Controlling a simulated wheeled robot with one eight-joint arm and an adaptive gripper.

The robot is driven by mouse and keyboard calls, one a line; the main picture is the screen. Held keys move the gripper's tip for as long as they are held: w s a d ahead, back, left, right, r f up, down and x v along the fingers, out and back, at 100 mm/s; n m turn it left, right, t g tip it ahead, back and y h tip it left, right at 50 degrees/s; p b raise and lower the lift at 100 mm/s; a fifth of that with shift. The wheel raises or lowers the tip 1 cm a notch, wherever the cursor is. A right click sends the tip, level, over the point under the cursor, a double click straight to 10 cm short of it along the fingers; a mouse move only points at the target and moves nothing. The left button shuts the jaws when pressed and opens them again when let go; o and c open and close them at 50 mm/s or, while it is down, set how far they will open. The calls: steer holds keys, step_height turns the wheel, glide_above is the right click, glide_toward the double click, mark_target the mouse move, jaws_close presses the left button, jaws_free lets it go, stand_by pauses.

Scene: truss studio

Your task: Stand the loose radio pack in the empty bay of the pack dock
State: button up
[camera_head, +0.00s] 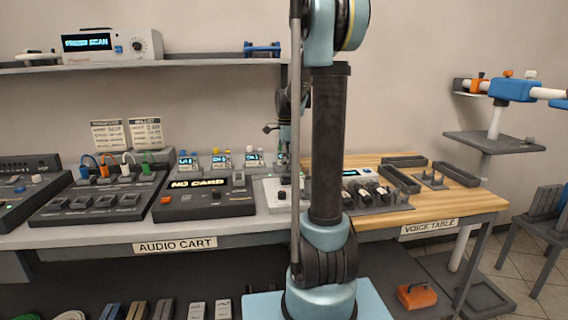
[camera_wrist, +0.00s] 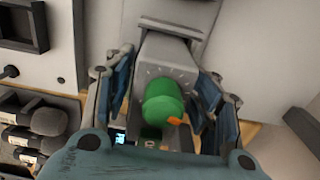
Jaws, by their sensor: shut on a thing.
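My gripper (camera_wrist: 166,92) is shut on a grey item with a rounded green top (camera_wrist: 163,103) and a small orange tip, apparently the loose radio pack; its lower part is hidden. In the head view my gripper (camera_head: 285,143) is small, partly behind my arm, above the back of the audio cart. The pack dock (camera_head: 206,171) appears to be the grey unit there, with several packs with lit screens (camera_head: 221,161) standing in a row left of my gripper. The empty bay cannot be made out. Whether the held item touches the dock cannot be told.
A black unit reading "NO CARD" (camera_head: 205,197) and a mixer with plugs (camera_head: 100,195) stand on the cart (camera_head: 262,222). Dark microphones (camera_head: 365,193) lie in a rack to the right, also seen in the wrist view (camera_wrist: 35,125). Trays (camera_head: 402,180) sit on the wooden table.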

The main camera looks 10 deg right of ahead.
steer(key=shift+r, duration=0.1)
steer(key=shift+w+r, duration=0.1)
steer(key=shift+r, duration=5.4)
